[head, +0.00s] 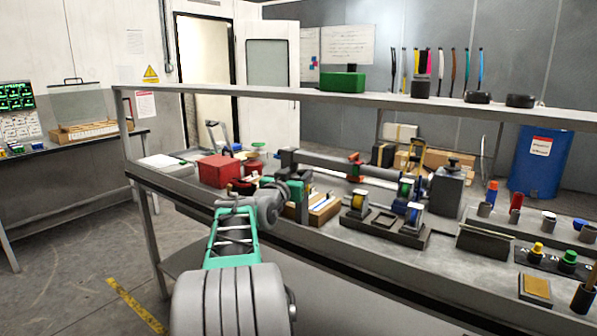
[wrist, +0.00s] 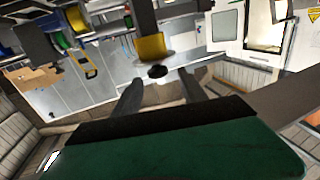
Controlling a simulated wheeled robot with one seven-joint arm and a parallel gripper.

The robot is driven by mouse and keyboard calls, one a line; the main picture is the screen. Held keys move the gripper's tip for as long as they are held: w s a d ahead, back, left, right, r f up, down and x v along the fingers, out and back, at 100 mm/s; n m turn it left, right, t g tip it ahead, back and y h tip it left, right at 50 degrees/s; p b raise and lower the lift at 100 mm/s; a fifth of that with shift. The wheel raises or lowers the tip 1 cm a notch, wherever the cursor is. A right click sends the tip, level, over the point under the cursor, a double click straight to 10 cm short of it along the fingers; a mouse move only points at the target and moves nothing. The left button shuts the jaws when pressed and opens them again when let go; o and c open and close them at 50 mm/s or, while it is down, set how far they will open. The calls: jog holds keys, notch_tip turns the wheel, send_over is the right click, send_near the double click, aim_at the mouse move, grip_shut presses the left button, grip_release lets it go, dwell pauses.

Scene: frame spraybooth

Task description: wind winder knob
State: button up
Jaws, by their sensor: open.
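In the wrist view, a small dark round knob (wrist: 157,71) shows between the fingertips of my gripper (wrist: 160,77). The two grey fingers are spread apart, with a visible gap on both sides of the knob. I cannot tell how far beyond the tips it is. A yellow block (wrist: 152,47) on a grey upright is just past it. I take this as the winder knob. In the head view, a grey winder-like machine with a long bar (head: 330,165) lies along the bench behind my wrist. My arm hides its near left end, and the knob is not clear there.
A red box (head: 219,170) stands left of my wrist. A spool holder (head: 382,236) with spools and a grey box (head: 448,192) stand to the right. The overhead shelf (head: 300,92) and the bench's front rail (head: 390,285) border the space. The floor in front is clear.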

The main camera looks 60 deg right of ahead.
jog(key=d, duration=0.7)
jog(key=shift+w+p, duration=0.25)
jog(key=shift+p, duration=0.15)
grip_shut()
